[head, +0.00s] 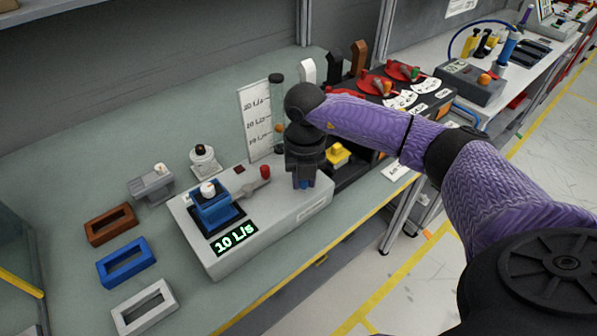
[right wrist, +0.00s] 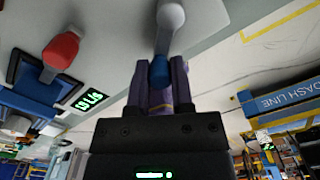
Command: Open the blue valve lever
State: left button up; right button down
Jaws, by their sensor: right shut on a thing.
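The grey dashboard module (head: 290,218) sits on the bench. My right gripper (head: 303,184) points down over its right end. In the right wrist view, my right gripper (right wrist: 161,90) is shut on the blue tip of the blue valve lever (right wrist: 159,71), whose grey arm (right wrist: 171,20) runs up away from the fingers. In the head view the gripper hides most of this lever. A red-tipped lever (head: 265,172) stands to the left on the same module. The module's display (head: 234,238) reads 10 L/s. My left gripper is out of view.
A blue block (head: 212,210) with a white knob sits on the module. Brown (head: 110,225), blue (head: 126,262) and white (head: 144,306) frames lie to the left. A clear tube with a scale card (head: 256,118) stands behind. A dark panel with red dials (head: 378,88) is beyond.

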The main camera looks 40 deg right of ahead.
jog(key=n, duration=0.1)
jog(key=d+n, duration=0.1)
jog(key=shift+s+n, duration=0.3)
jog(key=shift+n, duration=0.1)
jog(key=n, duration=0.2)
jog(key=shift+s+d+n, duration=0.2)
jog(key=shift+d+n, duration=0.1)
jog(key=shift+d, duration=0.05)
jog(key=shift+s+d+n, duration=0.1)
jog(key=shift+d+n, duration=0.3)
jog(key=shift+n, duration=0.7)
jog(key=shift+d+n, duration=0.4)
jog(key=shift+n, duration=0.7)
jog(key=shift+b, duration=0.3)
jog(key=c, duration=0.5)
grip_release()
notch_tip(320, 180, up, 10)
jog(key=p, duration=0.1)
jog(key=shift+p, duration=0.35)
